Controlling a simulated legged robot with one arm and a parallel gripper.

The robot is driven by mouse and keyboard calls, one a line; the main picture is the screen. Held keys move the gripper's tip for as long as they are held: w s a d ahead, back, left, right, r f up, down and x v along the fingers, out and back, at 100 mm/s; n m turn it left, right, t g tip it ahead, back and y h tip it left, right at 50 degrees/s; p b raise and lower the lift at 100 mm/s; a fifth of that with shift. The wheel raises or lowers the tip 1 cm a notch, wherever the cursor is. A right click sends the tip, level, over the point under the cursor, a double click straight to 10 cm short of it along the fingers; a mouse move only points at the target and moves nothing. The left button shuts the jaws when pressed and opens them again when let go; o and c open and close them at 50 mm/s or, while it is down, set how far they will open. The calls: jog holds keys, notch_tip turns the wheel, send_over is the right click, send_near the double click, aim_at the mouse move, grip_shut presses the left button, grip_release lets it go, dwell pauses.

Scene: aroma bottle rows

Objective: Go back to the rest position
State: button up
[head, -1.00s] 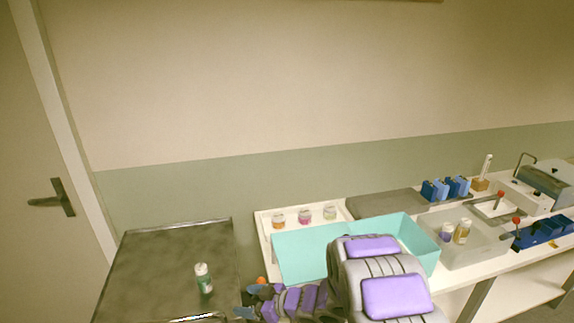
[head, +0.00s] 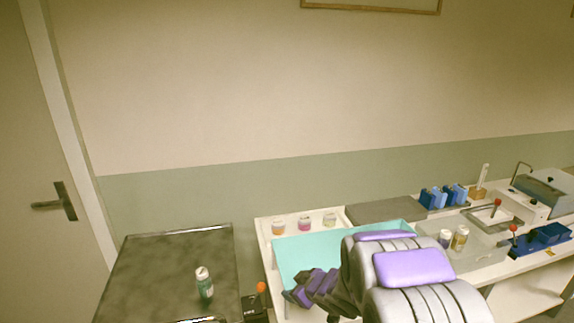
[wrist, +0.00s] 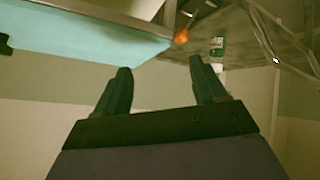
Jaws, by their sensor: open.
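My gripper (wrist: 160,82) is open in the wrist view, its two dark fingers apart with nothing between them. A bottle with a white cap and green label (head: 204,284) stands upright on the dark tray table (head: 165,262) at the left. The same bottle shows small in the wrist view (wrist: 218,50), beyond the fingers and apart from them.
The turquoise bin (head: 335,244) lies partly behind my arm. A translucent bin (head: 482,258) holds two bottles. Blue racks (head: 442,196) and lab devices stand at the right. An orange ball-like thing (head: 261,287) is beside the tray table.

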jog(key=s+d+r+m+g+h, duration=0.2)
jog(key=s+d+r+m+h, duration=0.15)
jog(key=s+d, duration=0.4)
jog(key=s+d+r+m+g+h, duration=0.1)
jog(key=s+d+r+m+h, duration=0.3)
jog(key=s+d, duration=0.4)
jog(key=s+a+r+m+g, duration=0.1)
jog(key=s+g, duration=0.1)
jog(key=s, duration=0.7)
jog(key=s+a+r+g+y, duration=0.1)
jog(key=s+a+r+g, duration=0.1)
jog(key=s, duration=0.7)
jog(key=s+a+r+m+g+y, duration=0.1)
jog(key=s+g, duration=0.2)
jog(key=s, duration=0.6)
jog(key=shift+s+a+r+m, duration=0.25)
jog(key=shift+r+m, duration=0.1)
jog(key=shift+r, duration=0.05)
jog(key=shift+y, duration=0.25)
